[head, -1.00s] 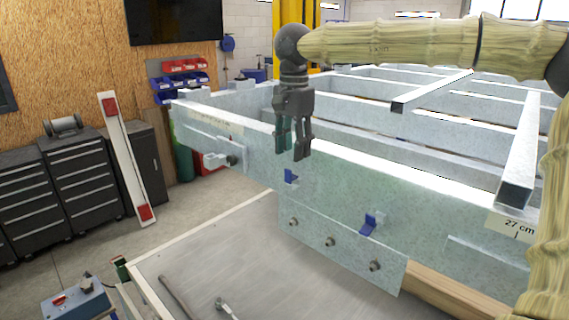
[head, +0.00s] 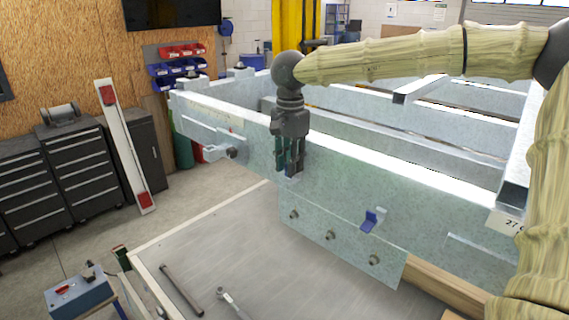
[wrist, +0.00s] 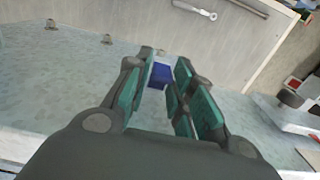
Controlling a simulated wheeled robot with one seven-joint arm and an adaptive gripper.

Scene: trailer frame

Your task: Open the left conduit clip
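The left conduit clip shows as a blue piece (wrist: 160,75) between my fingertips in the wrist view. In the head view my fingers cover most of it. My gripper (head: 288,170) points down at the outer face of the pale metal trailer rail (head: 340,180). In the wrist view my gripper (wrist: 165,66) has its green-padded fingers apart, with the blue piece in the gap. I cannot tell whether a finger touches it. A second blue clip (head: 369,220) sits further right on the rail.
A plate with several bolts (head: 331,235) is on the rail below the clips. A grey bench top (head: 235,245) with a wrench (head: 232,300) and a rod (head: 181,289) lies below. A bracket (head: 228,152) sticks out to the left. Cross beams (head: 440,128) lie behind the rail.

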